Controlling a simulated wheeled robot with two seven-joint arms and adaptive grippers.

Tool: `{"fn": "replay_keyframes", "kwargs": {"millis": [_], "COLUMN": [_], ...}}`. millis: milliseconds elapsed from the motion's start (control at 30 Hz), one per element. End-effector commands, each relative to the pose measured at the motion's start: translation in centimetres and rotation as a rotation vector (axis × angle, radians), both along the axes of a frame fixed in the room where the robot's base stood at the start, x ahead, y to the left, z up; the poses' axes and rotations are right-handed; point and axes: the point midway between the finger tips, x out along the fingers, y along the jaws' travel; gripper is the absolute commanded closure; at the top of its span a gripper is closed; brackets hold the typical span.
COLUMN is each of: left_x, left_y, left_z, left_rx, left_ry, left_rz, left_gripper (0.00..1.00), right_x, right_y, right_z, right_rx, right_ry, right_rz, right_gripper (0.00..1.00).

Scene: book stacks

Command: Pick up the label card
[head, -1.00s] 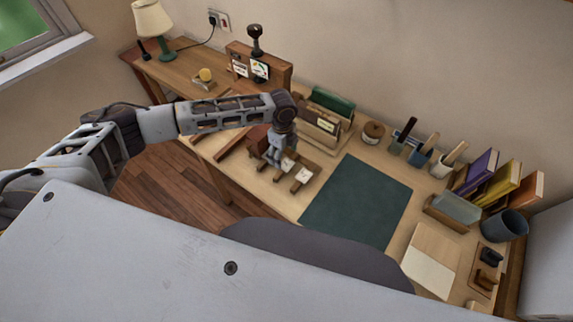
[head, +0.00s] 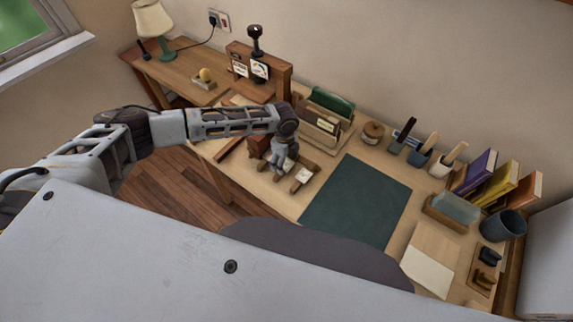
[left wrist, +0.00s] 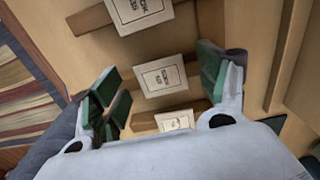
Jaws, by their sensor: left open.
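Several white label cards with dark print stand on wooden holders on the desk. In the left wrist view, one card (left wrist: 162,76) sits in the middle, between the fingers of my left gripper (left wrist: 160,80), which is open and apart from it at the sides. Another card (left wrist: 138,12) is at the top and a third (left wrist: 175,121) lies lower, near the palm. In the head view, my left gripper (head: 283,163) hangs over the holders and hides part of them. One card (head: 303,175) shows just right of it. My right gripper is not in view.
A green desk mat (head: 358,203) lies right of the holders, with clear room. A wooden file box (head: 319,125) stands behind the gripper. Books (head: 480,172), pen cups and a notepad (head: 428,262) are on the right. A lamp (head: 155,25) stands far left.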

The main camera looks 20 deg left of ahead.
Motion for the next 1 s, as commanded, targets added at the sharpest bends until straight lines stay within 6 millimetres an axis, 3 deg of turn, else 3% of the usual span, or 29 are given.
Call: {"fn": "replay_keyframes", "kwargs": {"millis": [1000], "left_x": [-0.01], "left_y": [0.0], "left_z": [-0.51], "left_rx": [0.0], "left_ry": [0.0], "left_rz": [0.0], "left_gripper": [0.25], "right_x": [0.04], "right_y": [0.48], "right_z": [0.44], "right_rx": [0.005], "right_ry": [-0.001], "right_rz": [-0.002], "right_gripper": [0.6]}}
